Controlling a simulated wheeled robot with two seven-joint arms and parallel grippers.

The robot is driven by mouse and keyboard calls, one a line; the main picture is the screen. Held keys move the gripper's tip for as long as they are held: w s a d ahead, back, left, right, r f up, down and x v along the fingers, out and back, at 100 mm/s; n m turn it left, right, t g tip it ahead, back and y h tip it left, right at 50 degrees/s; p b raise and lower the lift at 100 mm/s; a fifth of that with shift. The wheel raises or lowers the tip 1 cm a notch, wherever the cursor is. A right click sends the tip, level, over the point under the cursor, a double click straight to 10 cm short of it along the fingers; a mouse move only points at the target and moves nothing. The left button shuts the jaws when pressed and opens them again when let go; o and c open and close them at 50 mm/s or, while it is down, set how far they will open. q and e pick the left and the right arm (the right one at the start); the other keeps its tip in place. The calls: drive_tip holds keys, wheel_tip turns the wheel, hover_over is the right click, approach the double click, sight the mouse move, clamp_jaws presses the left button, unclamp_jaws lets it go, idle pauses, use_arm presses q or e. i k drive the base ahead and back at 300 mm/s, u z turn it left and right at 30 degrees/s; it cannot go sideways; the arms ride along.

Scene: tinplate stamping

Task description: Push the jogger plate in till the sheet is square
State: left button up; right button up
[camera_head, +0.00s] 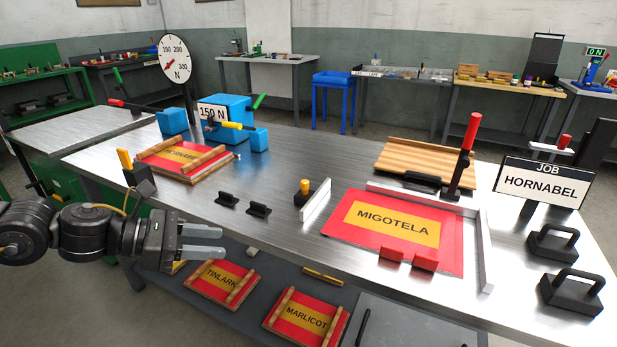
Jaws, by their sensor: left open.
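The sheet (345,232) is red with a yellow panel reading MIGOTELA and lies flat on the metal bench. A grey rail (420,198) runs along its far edge and another grey rail (485,255) stands to its right, with a strip of bare bench between that rail and the sheet. The jogger plate (316,201) is a pale upright plate left of the sheet, apart from it, with a yellow-topped black handle (305,188) behind it. My left gripper (222,241) is open and empty at the bench's front edge, left of the jogger plate. My right gripper is out of view.
Two red blocks (424,261) sit at the sheet's front edge. Small black handles (259,210) lie between my left gripper and the jogger plate. A red-handled lever (469,135) rises behind the sheet. Black grips (570,293) and a HORNABEL sign (541,187) stand right.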

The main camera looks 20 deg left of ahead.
sight(308, 198)
drive_tip(key=i, duration=0.85)
